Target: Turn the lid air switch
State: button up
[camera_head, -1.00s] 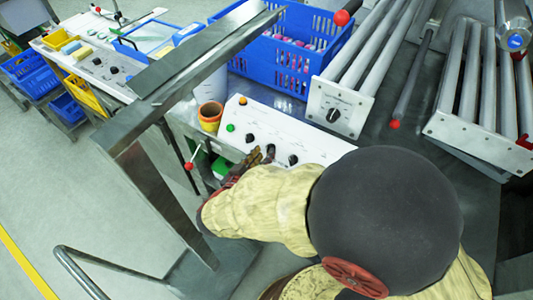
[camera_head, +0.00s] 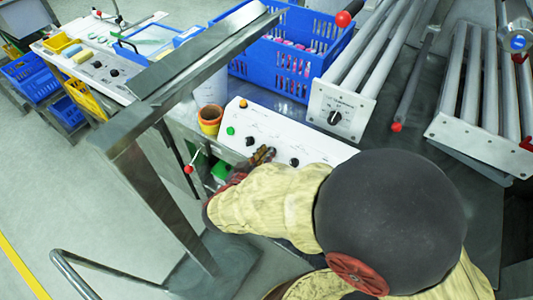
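A white control panel (camera_head: 300,144) in the middle carries a green button (camera_head: 230,131), an orange button (camera_head: 243,103) and several black rotary knobs, among them a left knob (camera_head: 249,141) and a right knob (camera_head: 294,162). My gripper (camera_head: 266,153) is at the panel, at the knob between these two. My fingers cover most of that knob, and I cannot tell whether they are closed on it. The knob labels are too small to read. Another black knob (camera_head: 334,118) sits on a white plate (camera_head: 351,105) at the end of a roller frame, apart from my gripper.
A metal post and beam (camera_head: 150,165) stand left of my arm. An orange cup (camera_head: 210,119) stands at the panel's left end. A blue crate (camera_head: 285,55) is behind the panel. Red-tipped levers (camera_head: 189,169) and (camera_head: 396,127) project nearby. Floor at left is free.

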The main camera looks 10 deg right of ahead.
jog(key=shift+d+m+p, duration=0.1)
jog(key=shift+m+p, duration=0.25)
jog(key=shift+m, duration=0.05)
grip_shut()
jog(key=m+h+p, duration=0.1)
jog(key=m+p, duration=0.2)
jog(key=m, duration=0.2)
jog(key=shift+r+g+h+p, duration=0.1)
jog(key=shift+g+h+p, duration=0.25)
jog(key=shift+g+h, duration=0.05)
jog(key=m+h+p, duration=0.1)
jog(key=m+p, duration=0.1)
jog(key=m, duration=0.2)
jog(key=shift+g, duration=0.4)
jog(key=shift+m+g+h+p, duration=0.3)
jog(key=shift+m+g+p, duration=0.35)
jog(key=shift+m, duration=1.55)
jog(key=o, duration=0.6)
grip_release()
jog(key=shift+f, duration=0.2)
jog(key=shift+o, duration=0.3)
jog(key=shift+r, duration=0.1)
